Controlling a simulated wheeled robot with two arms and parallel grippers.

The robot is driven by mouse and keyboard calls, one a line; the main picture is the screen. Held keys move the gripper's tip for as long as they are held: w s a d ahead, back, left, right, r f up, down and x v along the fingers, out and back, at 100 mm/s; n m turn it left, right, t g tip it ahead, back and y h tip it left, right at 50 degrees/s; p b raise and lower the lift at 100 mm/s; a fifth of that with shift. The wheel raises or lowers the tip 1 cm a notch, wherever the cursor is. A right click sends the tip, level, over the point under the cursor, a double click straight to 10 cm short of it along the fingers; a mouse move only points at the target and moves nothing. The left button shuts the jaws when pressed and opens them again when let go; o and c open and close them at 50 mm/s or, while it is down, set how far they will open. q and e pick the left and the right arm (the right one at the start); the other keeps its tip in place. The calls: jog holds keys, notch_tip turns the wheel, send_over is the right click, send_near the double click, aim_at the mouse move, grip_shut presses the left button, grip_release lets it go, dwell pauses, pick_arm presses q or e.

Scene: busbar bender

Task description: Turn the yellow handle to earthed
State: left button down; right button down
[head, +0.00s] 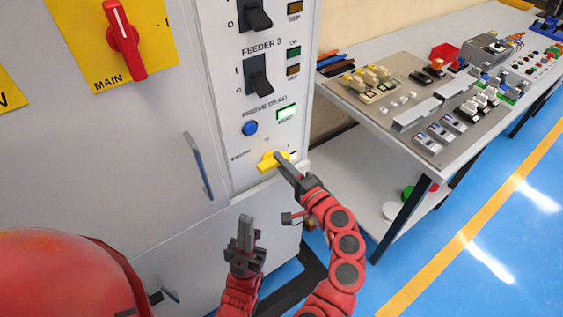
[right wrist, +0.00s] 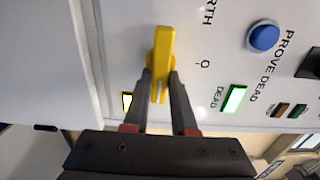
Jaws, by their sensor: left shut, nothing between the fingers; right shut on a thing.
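The yellow handle (head: 268,163) is low on the grey switch panel, below the PROVE DEAD label. It lies roughly crosswise, with the O mark above it. In the right wrist view the yellow handle (right wrist: 163,45) is between my right gripper's fingers (right wrist: 161,82), which are shut on it. In the head view my right gripper (head: 280,156) reaches it from the lower right and covers part of it. A label ending in RTH is partly visible in the wrist view. My left gripper (head: 246,232) is shut and empty, below the handle and in front of the cabinet.
A blue button (head: 249,128) and a lit green DEAD lamp (head: 286,112) are above the handle. Black feeder switches (head: 258,76) are higher up. A red MAIN handle (head: 124,40) is on the left cabinet. A workbench (head: 340,102) with parts stands at the right; blue floor is clear beside it.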

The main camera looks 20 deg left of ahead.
dwell(0.4)
jog(key=c, duration=0.7)
grip_release()
jog(key=shift+v, duration=8.7)
jog(key=shift+w+f, duration=0.1)
jog(key=shift+f, duration=0.05)
